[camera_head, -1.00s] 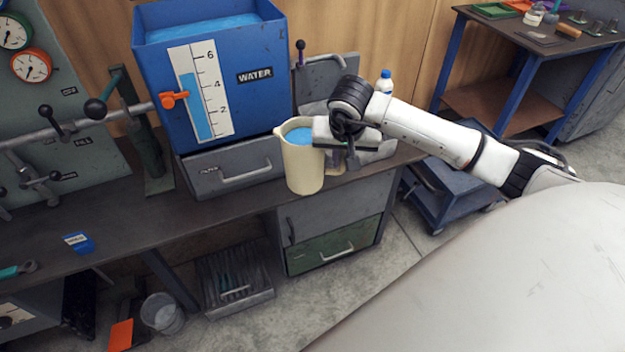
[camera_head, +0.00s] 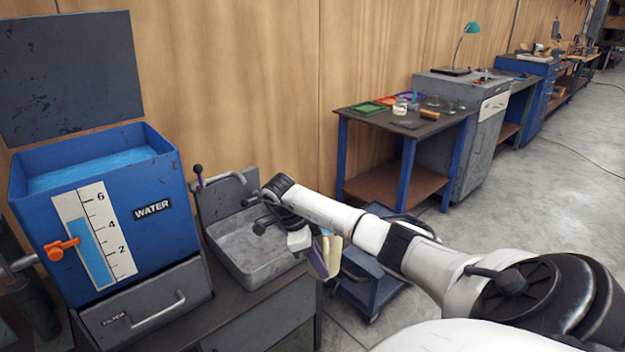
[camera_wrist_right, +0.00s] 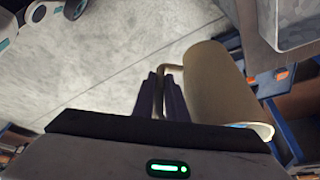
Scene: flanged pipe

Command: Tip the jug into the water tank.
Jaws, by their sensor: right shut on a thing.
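The blue water tank (camera_head: 185,235) stands at the left in the head view, its lid (camera_head: 65,75) raised and blue water (camera_head: 90,170) inside. Its gauge (camera_head: 95,235) reads a little above 4. My right gripper (camera_head: 318,262) is right of the tank, past the sink, shut on the jug's handle. The cream jug (camera_head: 333,252) is mostly hidden behind the gripper there. In the right wrist view the jug (camera_wrist_right: 215,85) is beside the dark fingers (camera_wrist_right: 160,98), which close on its handle (camera_wrist_right: 168,70). A sliver of blue shows at its rim. My left gripper is out of view.
A grey metal sink (camera_head: 255,250) lies between the tank and my gripper. A grey drawer (camera_head: 145,305) is under the tank. A blue cart (camera_head: 370,285) stands on the floor beyond the bench end. A side table (camera_head: 400,125) with trays is farther back.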

